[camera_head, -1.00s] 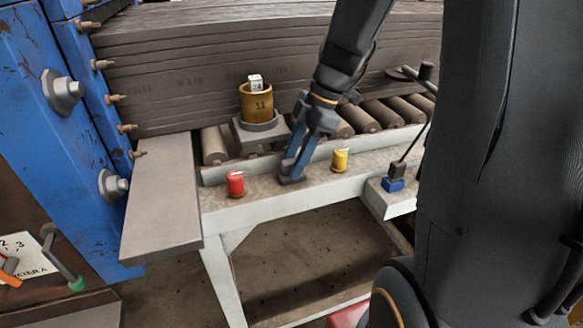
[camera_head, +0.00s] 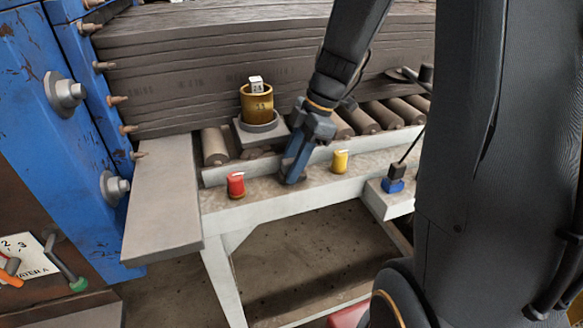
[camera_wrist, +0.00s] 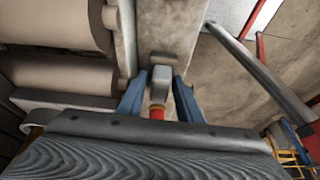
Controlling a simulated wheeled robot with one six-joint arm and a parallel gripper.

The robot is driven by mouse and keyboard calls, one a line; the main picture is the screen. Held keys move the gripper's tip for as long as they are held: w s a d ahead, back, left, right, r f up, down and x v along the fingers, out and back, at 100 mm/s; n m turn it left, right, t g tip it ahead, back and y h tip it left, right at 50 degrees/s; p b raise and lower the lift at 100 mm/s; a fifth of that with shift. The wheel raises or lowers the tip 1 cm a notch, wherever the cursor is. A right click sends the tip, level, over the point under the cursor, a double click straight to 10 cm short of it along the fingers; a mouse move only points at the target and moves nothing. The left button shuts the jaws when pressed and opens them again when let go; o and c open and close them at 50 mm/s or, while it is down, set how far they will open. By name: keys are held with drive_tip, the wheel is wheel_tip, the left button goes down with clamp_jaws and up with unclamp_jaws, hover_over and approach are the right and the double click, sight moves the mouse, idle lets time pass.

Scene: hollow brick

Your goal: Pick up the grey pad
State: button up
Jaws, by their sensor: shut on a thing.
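The grey pad (camera_wrist: 161,76) shows in the wrist view as a small pale grey block between the two blue fingers, with a bit of red at its near end. My gripper (camera_head: 289,178) is low over the front ledge of the bench in the head view, with its fingers together. It is shut on the grey pad, which the fingers largely hide in the head view. The wrist view shows the fingers of my gripper (camera_wrist: 160,88) on either side of the block. I cannot tell whether the pad touches the ledge.
A red cylinder (camera_head: 236,186) stands left of my gripper and a yellow one (camera_head: 340,161) right of it. A brown cup (camera_head: 257,104) stands behind on a grey base. Rollers (camera_head: 359,117) lie behind the ledge. A blue-based lever (camera_head: 393,185) is at right.

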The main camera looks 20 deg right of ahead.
sight(291, 160)
wheel_tip(291, 160, up, 18)
drive_tip(key=b, duration=0.2)
drive_tip(key=shift+f+b, duration=0.2)
drive_tip(key=shift+b, duration=0.15)
drive_tip(key=shift+o, duration=1.1)
drive_tip(key=shift+f, duration=0.1)
drive_tip(key=shift+c, duration=0.6)
